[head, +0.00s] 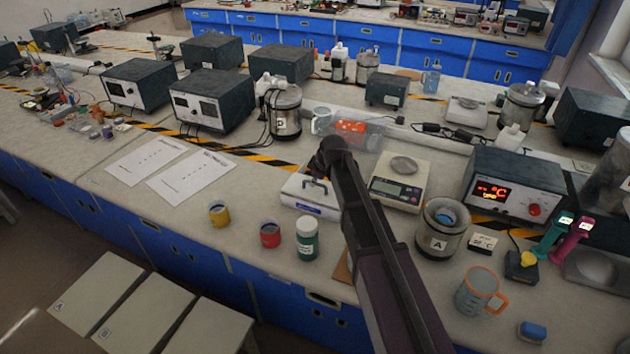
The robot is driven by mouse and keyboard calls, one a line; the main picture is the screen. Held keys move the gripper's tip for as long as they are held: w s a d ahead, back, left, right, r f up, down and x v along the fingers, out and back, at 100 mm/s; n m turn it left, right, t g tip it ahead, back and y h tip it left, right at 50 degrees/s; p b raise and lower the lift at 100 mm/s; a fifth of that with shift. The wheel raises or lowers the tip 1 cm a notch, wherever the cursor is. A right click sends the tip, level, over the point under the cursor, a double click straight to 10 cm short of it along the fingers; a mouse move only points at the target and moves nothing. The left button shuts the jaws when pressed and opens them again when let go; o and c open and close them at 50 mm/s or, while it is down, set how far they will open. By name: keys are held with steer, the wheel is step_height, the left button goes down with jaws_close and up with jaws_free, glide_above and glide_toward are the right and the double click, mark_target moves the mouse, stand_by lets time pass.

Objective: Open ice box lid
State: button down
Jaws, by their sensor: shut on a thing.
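The ice box (311,209) is a small white box with a blue label on its front, on the bench just below the middle of the head view. Its flat white lid (296,187) carries a dark handle (314,184) on top. My gripper (319,173) is above the lid, shut on the handle. My dark arm covers the box's right side. The lid looks level on the box; I cannot tell whether there is a gap under it.
A scale (399,181) stands close right of the box, beyond my arm. Yellow (219,214), red (270,234) and green (307,239) jars stand in front. Paper sheets (190,176) lie left. A clear container with orange contents (352,131) is behind.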

steer(key=w+d, duration=0.3)
steer(key=w, duration=0.4)
steer(key=shift+w, duration=0.3)
steer(key=shift+a, duration=0.1)
steer(key=c, duration=0.7)
jaws_free()
steer(key=shift+s, duration=0.15)
